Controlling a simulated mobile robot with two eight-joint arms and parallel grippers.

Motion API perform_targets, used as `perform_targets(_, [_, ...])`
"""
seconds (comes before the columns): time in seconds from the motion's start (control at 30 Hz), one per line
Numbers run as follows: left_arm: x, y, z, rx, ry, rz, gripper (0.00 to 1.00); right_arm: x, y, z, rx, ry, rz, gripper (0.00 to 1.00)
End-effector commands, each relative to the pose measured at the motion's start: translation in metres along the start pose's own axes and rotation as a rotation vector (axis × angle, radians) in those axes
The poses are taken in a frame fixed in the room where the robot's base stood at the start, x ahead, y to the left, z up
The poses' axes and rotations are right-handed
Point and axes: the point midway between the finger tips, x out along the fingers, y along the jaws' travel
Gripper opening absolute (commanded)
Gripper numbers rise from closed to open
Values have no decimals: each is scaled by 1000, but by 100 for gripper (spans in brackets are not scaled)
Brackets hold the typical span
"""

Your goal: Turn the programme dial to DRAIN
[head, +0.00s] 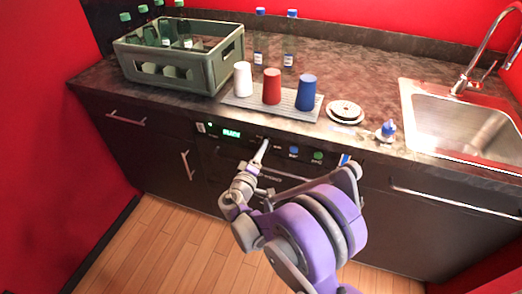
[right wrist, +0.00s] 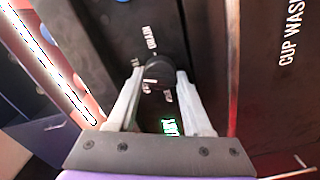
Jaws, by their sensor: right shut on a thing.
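The programme dial (right wrist: 157,72) is a round black knob on the dark front panel of the machine under the counter. In the right wrist view it sits between the two pale fingers of my right gripper (right wrist: 158,85), which is shut on it. The word DRAIN (right wrist: 151,38) is printed beside the dial, on its upper side in that view; other small labels around it are hard to read. A pale mark shows at the dial's lower edge; I cannot tell which label it points to. In the head view my right gripper (head: 263,150) covers the dial. My left gripper is not in view.
A green display (head: 231,133) and blue (head: 294,150) and green (head: 318,155) buttons flank the dial. Above, the counter holds a bottle crate (head: 215,70), white (head: 243,78), red (head: 271,86) and blue (head: 306,92) cups on a mat, saucers (head: 345,110) and a sink (head: 450,125).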

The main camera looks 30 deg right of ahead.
Motion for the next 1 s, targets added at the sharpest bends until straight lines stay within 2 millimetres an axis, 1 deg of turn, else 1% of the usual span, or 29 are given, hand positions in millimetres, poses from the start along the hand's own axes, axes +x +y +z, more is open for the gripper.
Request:
perform_targets(0.7, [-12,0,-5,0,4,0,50,0,1,0,679,-1,-1,0])
perform_targets(1.0, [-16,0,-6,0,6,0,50,0,2,1,943,-1,-1,0])
